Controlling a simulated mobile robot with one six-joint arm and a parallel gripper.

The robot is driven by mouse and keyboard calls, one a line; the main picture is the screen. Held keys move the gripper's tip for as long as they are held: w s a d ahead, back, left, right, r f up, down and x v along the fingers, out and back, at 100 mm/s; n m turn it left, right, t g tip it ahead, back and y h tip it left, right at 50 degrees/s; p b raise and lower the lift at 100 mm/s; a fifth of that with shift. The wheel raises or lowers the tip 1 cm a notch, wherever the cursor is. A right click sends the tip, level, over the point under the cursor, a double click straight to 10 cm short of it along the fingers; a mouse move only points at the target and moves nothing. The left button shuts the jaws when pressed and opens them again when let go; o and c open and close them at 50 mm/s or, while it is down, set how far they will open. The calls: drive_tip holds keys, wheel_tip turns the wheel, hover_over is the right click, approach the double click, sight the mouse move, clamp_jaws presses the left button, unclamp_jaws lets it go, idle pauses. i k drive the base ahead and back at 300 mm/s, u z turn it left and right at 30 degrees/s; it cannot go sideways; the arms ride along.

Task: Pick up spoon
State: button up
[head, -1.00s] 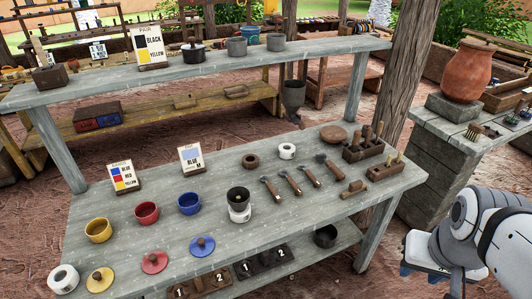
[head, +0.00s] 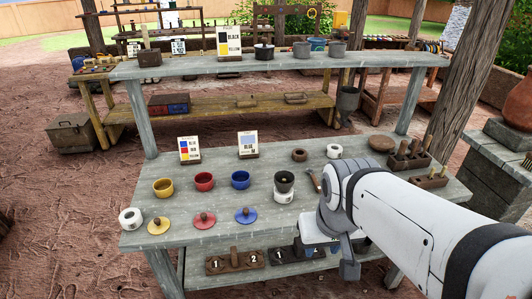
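I cannot make out a clear spoon. One wooden-handled tool (head: 313,181) lies on the grey table (head: 275,165), just left of my arm; its type is too small to tell. Other similar tools on that part of the table are hidden behind my arm. My gripper (head: 335,252) points down over the table's front right part, below and right of this tool and apart from it in the picture. Its fingertips are partly hidden, so I cannot see whether it is open or what is between them.
Yellow (head: 163,187), red (head: 204,181) and blue (head: 240,179) pots stand left, their lids in front. A dark cup on a white stand (head: 284,186) is close left of my gripper. Tool holders (head: 408,155) stand right. A raised shelf (head: 280,63) runs behind.

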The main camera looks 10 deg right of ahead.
sight(309, 171)
drive_tip(key=i, duration=1)
drive_tip(key=u, duration=0.05)
